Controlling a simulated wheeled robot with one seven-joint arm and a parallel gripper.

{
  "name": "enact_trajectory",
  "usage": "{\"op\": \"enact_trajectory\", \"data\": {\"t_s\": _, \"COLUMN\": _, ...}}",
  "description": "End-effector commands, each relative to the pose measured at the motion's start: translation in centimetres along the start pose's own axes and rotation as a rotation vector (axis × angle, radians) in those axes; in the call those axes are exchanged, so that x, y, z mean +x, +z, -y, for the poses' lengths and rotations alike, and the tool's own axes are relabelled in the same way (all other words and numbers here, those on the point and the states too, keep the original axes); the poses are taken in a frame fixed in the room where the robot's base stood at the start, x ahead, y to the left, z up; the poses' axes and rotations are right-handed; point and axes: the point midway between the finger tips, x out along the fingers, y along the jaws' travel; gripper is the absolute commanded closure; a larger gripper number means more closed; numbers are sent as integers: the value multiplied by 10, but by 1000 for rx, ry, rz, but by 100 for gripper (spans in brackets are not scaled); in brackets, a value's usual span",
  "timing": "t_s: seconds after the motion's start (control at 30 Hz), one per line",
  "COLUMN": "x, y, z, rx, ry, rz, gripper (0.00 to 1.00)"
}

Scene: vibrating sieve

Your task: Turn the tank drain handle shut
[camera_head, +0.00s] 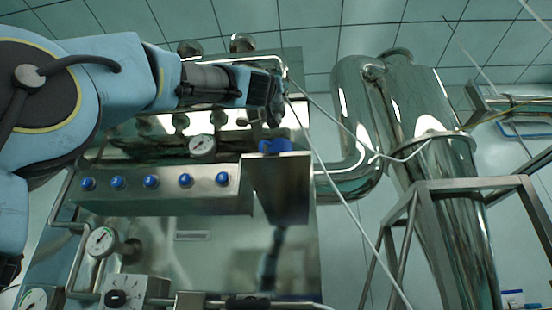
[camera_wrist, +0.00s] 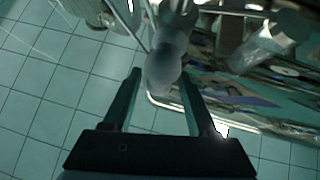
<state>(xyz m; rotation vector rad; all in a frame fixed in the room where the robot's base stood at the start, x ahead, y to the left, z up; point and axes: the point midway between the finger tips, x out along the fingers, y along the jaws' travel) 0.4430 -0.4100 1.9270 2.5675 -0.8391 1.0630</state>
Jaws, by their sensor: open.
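My gripper (camera_head: 274,100) is at the end of my arm, in front of the steel machine and above a blue knob (camera_head: 276,146) on a steel box. In the wrist view my gripper (camera_wrist: 161,74) is open, its two dark fingers apart. A smooth grey rounded piece (camera_wrist: 166,66) shows between and just beyond the fingertips; I cannot tell whether it touches them. I cannot tell whether this piece is the tank drain handle, and no other part is clearly that handle. In the head view my gripper hides what lies right behind it.
A tall polished cylinder (camera_head: 455,220) and bent pipe (camera_head: 350,185) stand at the right beside a metal frame (camera_head: 470,185). Tiled floor (camera_wrist: 50,80) is clear at the wrist view's left.

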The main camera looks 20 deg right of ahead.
Motion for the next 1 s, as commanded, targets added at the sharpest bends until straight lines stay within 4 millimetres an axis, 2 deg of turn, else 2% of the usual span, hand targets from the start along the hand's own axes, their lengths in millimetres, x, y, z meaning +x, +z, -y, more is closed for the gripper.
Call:
{"op": "enact_trajectory", "data": {"t_s": 0.1, "x": 9, "y": 0, "z": -1, "rx": -1, "ry": 2, "rz": 0, "gripper": 42}}
{"op": "enact_trajectory", "data": {"t_s": 0.4, "x": 10, "y": 0, "z": 0, "rx": -1, "ry": 1, "rz": 0, "gripper": 42}}
{"op": "enact_trajectory", "data": {"t_s": 0.9, "x": 10, "y": 0, "z": 0, "rx": 0, "ry": 1, "rz": 0, "gripper": 97}}
{"op": "enact_trajectory", "data": {"t_s": 0.93, "x": 10, "y": 0, "z": 0, "rx": 0, "ry": 1, "rz": 0, "gripper": 100}}
{"op": "enact_trajectory", "data": {"t_s": 1.0, "x": 10, "y": 0, "z": 0, "rx": 0, "ry": 1, "rz": 0, "gripper": 100}}
